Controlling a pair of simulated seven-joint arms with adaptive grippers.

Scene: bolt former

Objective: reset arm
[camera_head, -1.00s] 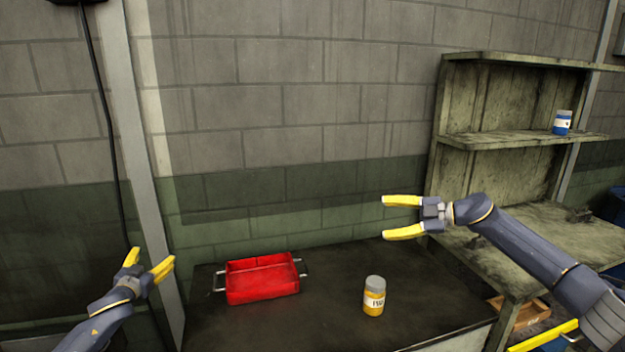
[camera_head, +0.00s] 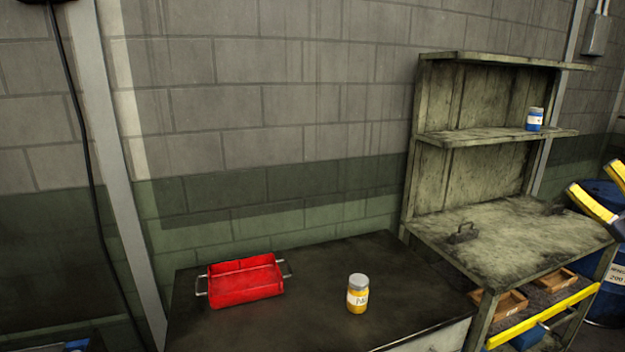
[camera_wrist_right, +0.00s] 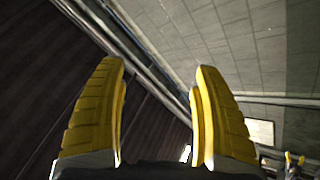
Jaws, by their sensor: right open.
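My right gripper (camera_head: 592,178) is at the right edge of the head view, with its two yellow fingers apart. In the right wrist view the same gripper (camera_wrist_right: 158,70) is open, with nothing between the fingers; wall and ceiling-like surfaces show behind it. My left gripper is out of the head view. No object is touched by the right gripper in either view.
A red tray (camera_head: 243,284) with metal handles and a yellow jar (camera_head: 358,294) stand on the dark table (camera_head: 310,318). A blue-and-white jar (camera_head: 535,119) stands on the shelf unit (camera_head: 411,155). A blue barrel (camera_head: 608,305) is at the right.

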